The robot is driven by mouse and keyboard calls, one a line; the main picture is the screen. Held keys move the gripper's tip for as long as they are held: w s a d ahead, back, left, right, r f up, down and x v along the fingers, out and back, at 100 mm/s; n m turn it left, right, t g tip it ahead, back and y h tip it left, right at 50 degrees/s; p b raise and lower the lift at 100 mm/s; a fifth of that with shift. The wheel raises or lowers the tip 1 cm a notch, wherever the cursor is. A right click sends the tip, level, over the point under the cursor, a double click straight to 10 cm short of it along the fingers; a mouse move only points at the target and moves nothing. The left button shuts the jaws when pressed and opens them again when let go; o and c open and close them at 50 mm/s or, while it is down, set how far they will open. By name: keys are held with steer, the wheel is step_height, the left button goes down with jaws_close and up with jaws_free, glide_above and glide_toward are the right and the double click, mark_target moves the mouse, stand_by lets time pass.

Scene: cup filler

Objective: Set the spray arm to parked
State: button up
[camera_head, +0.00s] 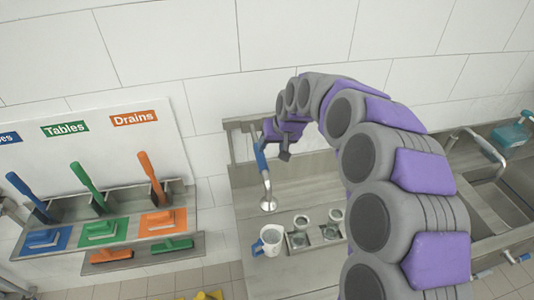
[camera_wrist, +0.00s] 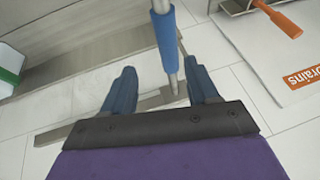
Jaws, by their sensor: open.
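My gripper (camera_head: 273,141) is at the spray arm's upper part in the head view. In the wrist view my gripper (camera_wrist: 160,67) is open, with a gap on both sides of the tube. The spray arm's upper mount is hidden behind my gripper in the head view.
A rack of blue, green and orange brushes (camera_head: 100,205) is at the left. A sink (camera_head: 500,200) is at the right. My arm hides part of the counter.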

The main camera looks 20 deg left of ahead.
mark_target(263, 155)
steer(key=a+f, duration=0.2)
steer(key=f, duration=0.1)
steer(key=w+a+f, duration=0.1)
steer(key=a+f, duration=0.2)
steer(key=shift+w+a+p, duration=0.15)
steer(key=shift+a+p, duration=0.05)
steer(key=shift+p, duration=0.2)
steer(key=shift+w+f, duration=0.1)
steer(key=shift+f, duration=0.25)
steer(key=shift+d+f, duration=0.15)
steer(key=shift+d, duration=1.15)
steer(key=shift+a+f, duration=0.2)
steer(key=shift+a, duration=1.05)
steer(key=c, duration=0.6)
steer(key=shift+c, duration=0.5)
steer(key=shift+d, duration=0.1)
steer(key=shift+c, duration=0.8)
steer(key=shift+w+d, duration=0.3)
steer(key=shift+d, duration=0.3)
jaws_close()
steer(key=s+a+b, duration=0.1)
steer(key=s+a, duration=0.2)
steer(key=a, duration=0.2)
steer(key=shift+s+a, duration=0.2)
steer(key=shift+s, duration=0.05)
